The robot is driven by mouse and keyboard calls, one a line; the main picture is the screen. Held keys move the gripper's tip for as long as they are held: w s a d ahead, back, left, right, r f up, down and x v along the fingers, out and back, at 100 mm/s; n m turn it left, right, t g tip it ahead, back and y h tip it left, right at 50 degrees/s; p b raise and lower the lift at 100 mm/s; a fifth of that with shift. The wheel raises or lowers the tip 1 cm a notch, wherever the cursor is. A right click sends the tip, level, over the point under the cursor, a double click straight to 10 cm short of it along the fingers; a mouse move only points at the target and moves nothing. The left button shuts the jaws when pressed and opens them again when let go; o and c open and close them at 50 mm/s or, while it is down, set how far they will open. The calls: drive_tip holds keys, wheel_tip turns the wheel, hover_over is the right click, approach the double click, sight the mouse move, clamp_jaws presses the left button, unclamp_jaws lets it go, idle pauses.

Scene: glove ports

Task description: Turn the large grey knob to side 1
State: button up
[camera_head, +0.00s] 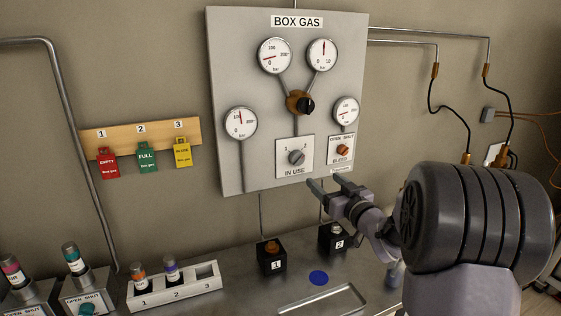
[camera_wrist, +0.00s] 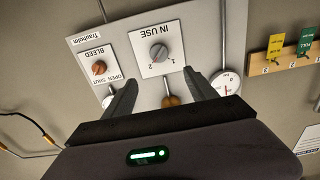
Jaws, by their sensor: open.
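The large grey knob (camera_head: 297,157) sits on the white IN USE plate (camera_head: 283,171) low on the gas panel, with marks 1 and 2 above it. Its pointer seems to lean towards 2, but it is too small to be sure. The knob also shows upside down in the wrist view (camera_wrist: 159,53). My gripper (camera_head: 328,186) is open and empty, below and right of the plate in the head view. In the wrist view my gripper (camera_wrist: 162,88) has its fingers spread, and the knob shows beyond the tips, apart from them.
The BLEED plate with an orange knob (camera_head: 343,149) is close on the right. A black-handled brass valve (camera_head: 300,103) is above, among several gauges. Coloured tags (camera_head: 146,157) hang at left. Below, the bench holds two black blocks (camera_head: 271,256) and a white rack (camera_head: 174,287).

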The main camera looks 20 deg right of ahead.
sight(300, 159)
drive_tip(key=w, duration=1.6)
drive_tip(key=shift+w+a+b, duration=0.1)
drive_tip(key=shift+a+b, duration=0.15)
drive_tip(key=shift+b, duration=0.15)
drive_tip(key=c, duration=1.3)
drive_tip(key=shift+c, duration=0.2)
